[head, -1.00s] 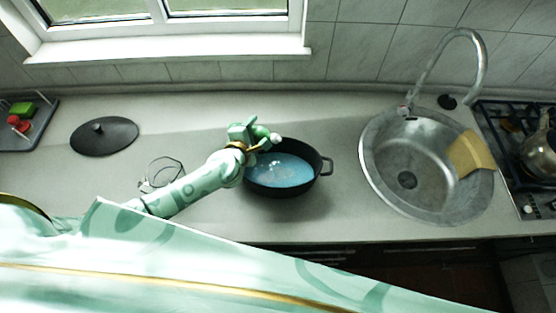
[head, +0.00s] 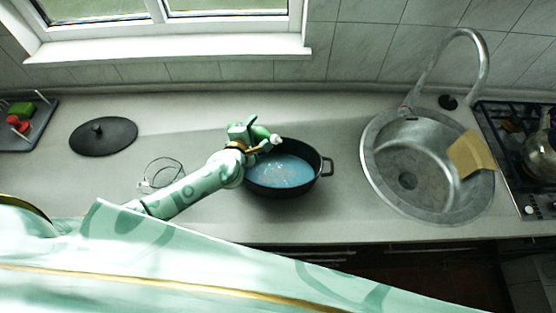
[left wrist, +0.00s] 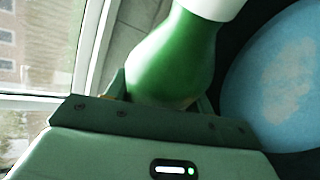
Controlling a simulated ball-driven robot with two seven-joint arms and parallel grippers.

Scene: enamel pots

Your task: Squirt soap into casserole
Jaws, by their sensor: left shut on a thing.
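A black casserole (head: 322,177) stands on the counter left of the sink, with blue liquid (head: 285,172) and a pale patch of foam inside. The liquid also shows at the right of the left wrist view (left wrist: 275,80). My left gripper (head: 248,136) is over the casserole's upper left rim. It is shut on a green soap bottle with a white cap (left wrist: 175,55). In the head view the bottle (head: 262,133) is tilted, its white tip (head: 275,139) pointing right over the casserole. My right gripper is not in view.
A round metal sink (head: 385,190) with a tan cloth or board (head: 470,154) is on the right, beside a stove with a kettle (head: 540,155). A tray (head: 40,125) is at far left.

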